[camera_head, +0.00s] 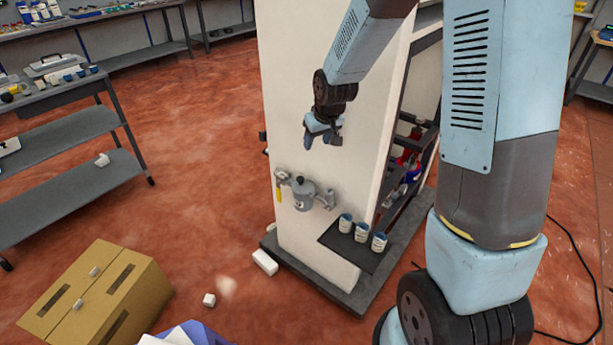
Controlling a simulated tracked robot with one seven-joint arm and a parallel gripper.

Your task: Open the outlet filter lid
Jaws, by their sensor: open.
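The outlet filter (303,194) is a grey round housing on the front of the white dispenser cabinet (285,120). A small dark knob sits on its top, and the lid (301,182) looks closed. A valve with a yellow handle (278,193) is on its left, and a grey fitting is on its right. My gripper (322,142) is open and empty. It points down in front of the cabinet, above and slightly right of the filter, apart from it. Fine lid detail is too small to tell.
A dark shelf (345,256) with three cups juts out right of the filter. A cardboard box (100,290) stands on the red floor at lower left. A grey shelving cart (60,130) is at left. Small white blocks lie on the floor (220,220).

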